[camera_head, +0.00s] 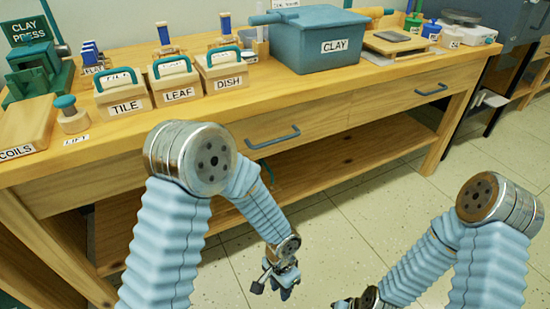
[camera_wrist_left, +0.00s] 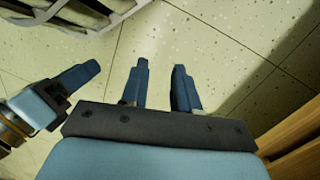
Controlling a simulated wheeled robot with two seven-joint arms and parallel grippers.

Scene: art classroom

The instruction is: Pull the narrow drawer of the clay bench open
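The clay bench (camera_head: 190,112) is a long wooden bench across the head view. Its front has two drawers with blue-grey bar handles. The right one, which looks the narrower, has its front (camera_head: 405,97) flush with the bench and its handle (camera_head: 431,89) near the right leg. The other handle (camera_head: 272,138) is on the wider drawer, also closed. My left gripper (camera_head: 284,292) hangs low over the floor, apart from both handles; its fingers stand apart and empty in the left wrist view (camera_wrist_left: 162,68). My right gripper (camera_head: 345,303) is mostly cut off at the bottom edge.
Labelled boxes (camera_head: 122,92), a blue-grey CLAY bin (camera_head: 318,40) and a green clay press (camera_head: 35,65) stand on the bench top. A lower shelf (camera_head: 330,155) runs under the drawers. The tiled floor (camera_head: 385,205) in front is clear. A dark cabinet (camera_head: 505,50) stands at right.

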